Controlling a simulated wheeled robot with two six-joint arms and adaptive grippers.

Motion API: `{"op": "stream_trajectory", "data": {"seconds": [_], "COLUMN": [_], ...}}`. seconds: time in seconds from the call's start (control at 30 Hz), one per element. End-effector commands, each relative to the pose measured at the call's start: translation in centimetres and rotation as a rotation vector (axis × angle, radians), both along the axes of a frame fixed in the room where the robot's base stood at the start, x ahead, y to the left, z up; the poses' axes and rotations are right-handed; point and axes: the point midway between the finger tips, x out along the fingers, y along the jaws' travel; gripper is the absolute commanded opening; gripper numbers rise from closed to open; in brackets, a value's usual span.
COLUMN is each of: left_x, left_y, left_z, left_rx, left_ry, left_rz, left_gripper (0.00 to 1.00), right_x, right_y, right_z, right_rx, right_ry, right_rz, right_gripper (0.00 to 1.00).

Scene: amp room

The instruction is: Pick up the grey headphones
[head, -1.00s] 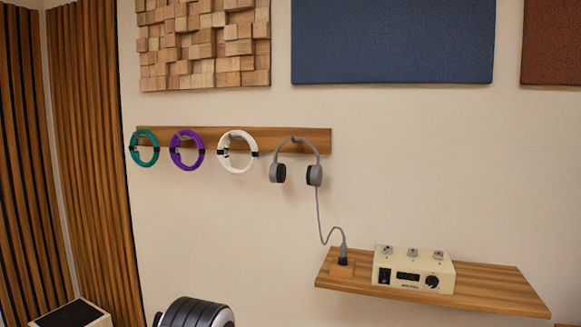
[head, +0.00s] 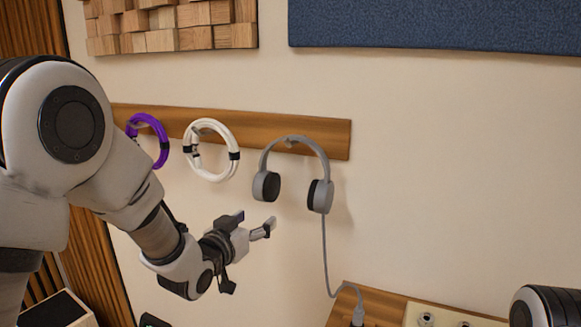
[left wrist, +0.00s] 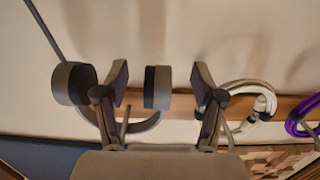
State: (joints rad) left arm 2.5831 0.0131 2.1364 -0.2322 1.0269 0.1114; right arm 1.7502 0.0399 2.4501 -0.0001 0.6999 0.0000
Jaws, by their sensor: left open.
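The grey headphones (head: 293,140) hang by their band from a wooden rail, cups facing down, with a grey cord running from the right cup. My left gripper (head: 250,248) is open and empty, below and left of the left cup in the head view. In the left wrist view, which looks upside down, the headphones (left wrist: 157,88) show one cup between the open fingers of my left gripper (left wrist: 160,82). The other cup lies outside the left finger, and part of the band is hidden behind the fingers. The fingers appear apart from the headphones. My right gripper is not in view.
The wooden rail (head: 335,135) also bears a white cable coil (head: 212,172) and a purple coil (head: 150,122). A wooden shelf (head: 375,305) holds a cream box (head: 455,317) and the cord's plug at lower right. The wall right of the headphones is bare.

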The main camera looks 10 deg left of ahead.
Motion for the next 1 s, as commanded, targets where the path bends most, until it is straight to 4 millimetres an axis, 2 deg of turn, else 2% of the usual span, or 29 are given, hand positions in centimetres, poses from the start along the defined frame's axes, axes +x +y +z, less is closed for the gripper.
{"op": "stream_trajectory", "data": {"seconds": [0.03,0.1,0.23,0.47,0.6,0.7,0.97,1.0], "left_x": [-0.1,-0.3,-0.2,2.8,5.3,6.7,7.2,7.2], "left_y": [0.0,0.0,-0.1,-0.6,-1.0,-1.2,-1.3,-1.3], "left_z": [2.9,5.5,7.8,8.1,8.9,8.4,8.0,8.0], "left_rx": [0.001,0.002,0.002,0.002,0.002,0.002,0.002,0.002], "left_ry": [-0.036,-0.075,-0.108,-0.107,-0.107,-0.107,-0.107,-0.107], "left_rz": [0.000,-0.001,0.000,-0.001,-0.001,-0.001,0.000,0.000], "left_gripper": [0.69,0.69,0.69,0.69,0.69,0.69,0.69,0.55], "right_x": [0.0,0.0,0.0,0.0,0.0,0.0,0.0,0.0], "right_y": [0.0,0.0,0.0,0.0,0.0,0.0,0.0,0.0], "right_z": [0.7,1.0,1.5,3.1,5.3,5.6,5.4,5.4], "right_rx": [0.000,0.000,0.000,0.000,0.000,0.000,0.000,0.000], "right_ry": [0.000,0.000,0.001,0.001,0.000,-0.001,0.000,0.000], "right_rz": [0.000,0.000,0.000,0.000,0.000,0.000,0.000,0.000], "right_gripper": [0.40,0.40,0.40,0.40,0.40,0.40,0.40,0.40]}}
